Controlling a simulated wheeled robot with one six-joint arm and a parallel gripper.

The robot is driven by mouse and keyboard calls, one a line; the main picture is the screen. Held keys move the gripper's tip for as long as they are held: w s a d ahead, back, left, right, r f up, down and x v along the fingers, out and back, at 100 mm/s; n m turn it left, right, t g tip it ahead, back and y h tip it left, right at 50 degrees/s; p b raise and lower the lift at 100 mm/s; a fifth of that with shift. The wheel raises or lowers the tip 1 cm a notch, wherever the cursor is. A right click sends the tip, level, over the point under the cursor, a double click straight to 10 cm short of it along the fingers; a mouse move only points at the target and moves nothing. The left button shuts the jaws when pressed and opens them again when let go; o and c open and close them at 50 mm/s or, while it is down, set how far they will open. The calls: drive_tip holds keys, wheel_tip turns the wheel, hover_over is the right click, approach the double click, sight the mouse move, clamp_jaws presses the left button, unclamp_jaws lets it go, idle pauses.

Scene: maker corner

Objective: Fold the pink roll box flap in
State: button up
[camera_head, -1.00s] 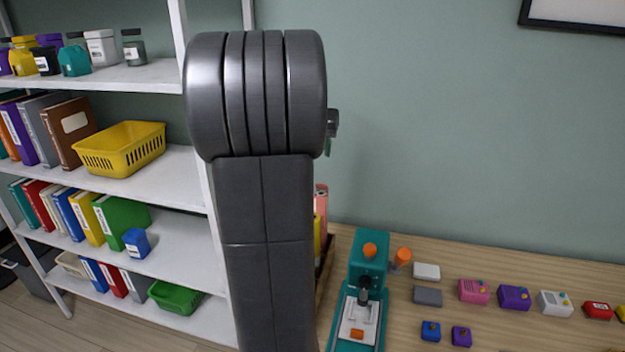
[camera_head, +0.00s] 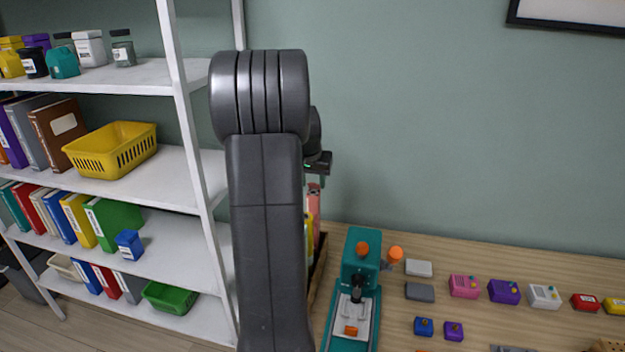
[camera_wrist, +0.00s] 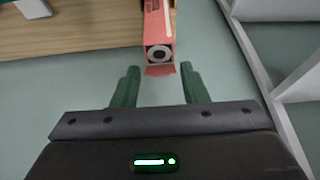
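The pink roll box (camera_wrist: 157,22) shows end-on at the top of the wrist view, with the grey end of a roll (camera_wrist: 158,54) in its opening. Its pink flap (camera_wrist: 160,71) sticks out from the edge below the opening, toward my gripper. My gripper (camera_wrist: 160,67) is open, with one green finger on either side of the flap in the picture. I see no contact, and the depth between fingertips and flap is hard to judge. In the head view the pink box (camera_head: 314,203) shows partly, just below my wrist; its flap is not visible there.
A yellow box (camera_head: 310,225) stands beside the pink one in a wooden holder (camera_head: 319,262). A teal press (camera_head: 359,265) is close to the right on the bench (camera_head: 450,258). A white shelf unit (camera_head: 190,125) stands left. Several small coloured boxes lie on the bench.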

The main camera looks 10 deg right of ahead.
drive_tip(key=c, duration=0.7)
drive_tip(key=b, duration=0.3)
drive_tip(key=shift+s+f+t, duration=0.15)
drive_tip(key=shift+f+t, duration=0.15)
drive_tip(key=shift+f, duration=0.1)
drive_tip(key=t+b, duration=0.1)
drive_tip(key=b, duration=0.3)
drive_tip(key=f+t+h+b, duration=0.1)
drive_tip(key=b, duration=0.4)
drive_tip(key=shift+s+a, duration=0.25)
drive_tip(key=shift+s, duration=0.15)
drive_tip(key=t+b, duration=0.1)
drive_tip(key=b, duration=0.2)
drive_tip(key=shift+s+f, duration=0.1)
drive_tip(key=shift+s, duration=0.05)
drive_tip(key=shift+s+a+t+h+b, duration=0.1)
drive_tip(key=shift+t+h+b, duration=0.25)
drive_tip(key=shift+b, duration=0.6)
drive_tip(key=shift+r, duration=0.2)
drive_tip(key=o, duration=0.7)
